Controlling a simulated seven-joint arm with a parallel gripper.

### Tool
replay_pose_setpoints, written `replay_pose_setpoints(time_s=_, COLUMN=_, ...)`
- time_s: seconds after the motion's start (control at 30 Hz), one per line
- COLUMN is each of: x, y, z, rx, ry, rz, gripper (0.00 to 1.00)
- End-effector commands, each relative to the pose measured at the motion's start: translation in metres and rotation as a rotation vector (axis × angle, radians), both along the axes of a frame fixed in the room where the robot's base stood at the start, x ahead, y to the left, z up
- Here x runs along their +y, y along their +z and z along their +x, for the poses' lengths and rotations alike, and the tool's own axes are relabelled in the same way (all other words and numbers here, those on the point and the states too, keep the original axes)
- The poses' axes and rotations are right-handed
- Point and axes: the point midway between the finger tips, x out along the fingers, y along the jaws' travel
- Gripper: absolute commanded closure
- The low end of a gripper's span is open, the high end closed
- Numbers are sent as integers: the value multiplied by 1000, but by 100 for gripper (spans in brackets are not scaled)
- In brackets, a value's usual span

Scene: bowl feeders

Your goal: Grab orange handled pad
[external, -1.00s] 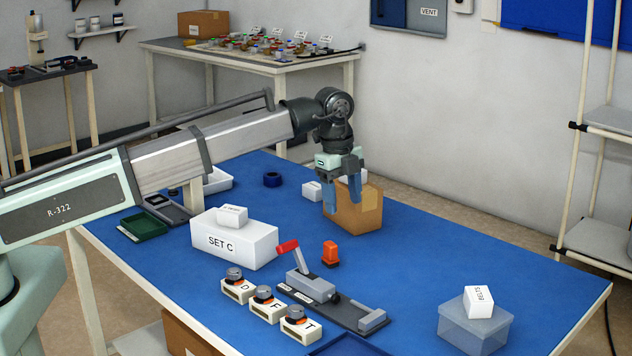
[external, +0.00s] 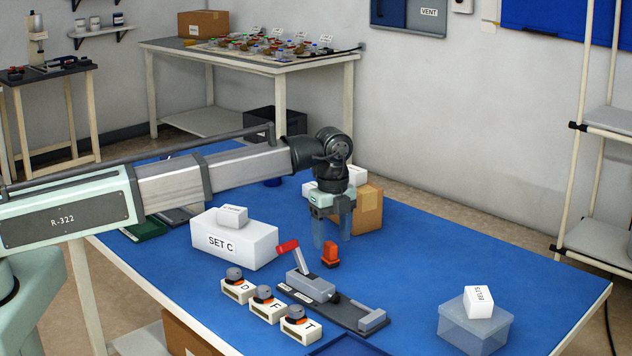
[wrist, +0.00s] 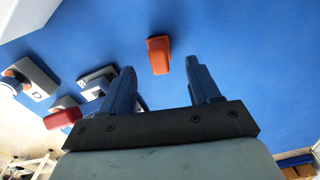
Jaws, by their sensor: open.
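The orange handled pad (external: 330,254) stands on the blue table, a small orange block with a dark base, just right of the red-handled clamp. It also shows in the wrist view (wrist: 158,55), beyond my fingertips and roughly centred between them. My gripper (external: 332,243) points down above the table, just behind the pad in the external view. Its two fingers are apart with nothing between them, and it also shows in the wrist view (wrist: 160,78). The pad and the fingers look apart in the wrist view.
The toggle clamp (external: 310,287) with its red lever is close to the pad's left. Several lettered white blocks (external: 265,303) stand in front. A white SET C box (external: 235,242) is left, a cardboard box (external: 365,212) behind. Table right of the pad is clear up to a grey bin (external: 475,328).

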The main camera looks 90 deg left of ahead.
Motion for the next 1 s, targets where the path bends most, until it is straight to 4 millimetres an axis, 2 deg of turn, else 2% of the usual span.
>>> replay_pose_setpoints(time_s=0.17, x=1, y=-9, z=-1, rx=1, ry=0, rz=-1, gripper=38)
replay_pose_setpoints(time_s=0.5, x=5, y=-48, z=-3, rx=-1, ry=1, rz=-1, gripper=38)
replay_pose_setpoints(time_s=0.77, x=5, y=-52, z=-3, rx=-1, ry=1, rz=0, gripper=38)
replay_pose_setpoints(time_s=1.0, x=5, y=-52, z=-3, rx=-1, ry=1, rz=0, gripper=59)
